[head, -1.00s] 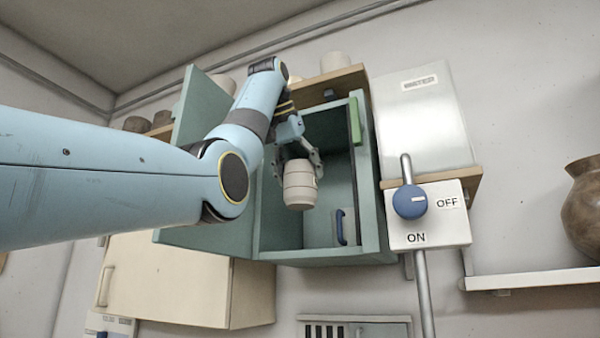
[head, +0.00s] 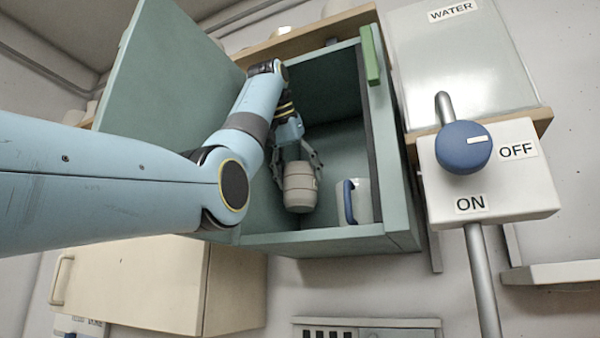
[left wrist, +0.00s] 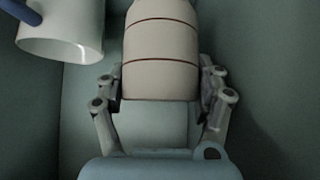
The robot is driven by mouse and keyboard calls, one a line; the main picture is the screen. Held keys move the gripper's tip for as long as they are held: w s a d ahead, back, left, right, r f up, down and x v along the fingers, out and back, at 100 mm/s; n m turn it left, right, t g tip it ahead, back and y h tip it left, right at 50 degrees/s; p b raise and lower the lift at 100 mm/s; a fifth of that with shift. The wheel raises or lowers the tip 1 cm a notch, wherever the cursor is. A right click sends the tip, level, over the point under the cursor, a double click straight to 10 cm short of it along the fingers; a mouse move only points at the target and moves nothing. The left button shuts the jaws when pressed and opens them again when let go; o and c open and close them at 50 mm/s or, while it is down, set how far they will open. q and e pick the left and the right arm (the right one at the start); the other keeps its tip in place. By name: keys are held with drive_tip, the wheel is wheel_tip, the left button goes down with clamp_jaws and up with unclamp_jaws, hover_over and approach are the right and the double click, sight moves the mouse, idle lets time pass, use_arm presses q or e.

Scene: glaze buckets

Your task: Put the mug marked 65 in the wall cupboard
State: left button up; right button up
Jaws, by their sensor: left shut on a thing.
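A pale beige mug (head: 299,190) with dark ring lines is held in my left gripper (head: 297,165), inside the opening of the green wall cupboard (head: 318,241). In the left wrist view the same mug (left wrist: 160,50) sits between the two fingers of the gripper (left wrist: 160,90), which is shut on it. No number shows on the mug from these sides. I cannot tell whether its base touches the cupboard floor. The cupboard door (head: 165,75) stands open on the left. My right gripper is out of view.
A white mug with a blue handle (head: 363,203) stands in the cupboard at right; it also shows in the left wrist view (left wrist: 62,38). A water box with a blue knob (head: 463,147) is right of the cupboard. A cream cabinet (head: 150,285) hangs below left.

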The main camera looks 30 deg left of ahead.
sight(301, 204)
use_arm(q)
wheel_tip(301, 204, down, 5)
drive_tip(key=shift+f, duration=0.15)
drive_tip(key=shift+s+d+f, duration=0.1)
drive_tip(key=shift+s+f, duration=0.1)
drive_tip(key=shift+f, duration=0.05)
drive_tip(key=shift+f+b, duration=0.4)
drive_tip(key=shift+f, duration=0.15)
idle(0.4)
drive_tip(key=o, duration=1.7)
drive_tip(key=shift+w+d, duration=0.1)
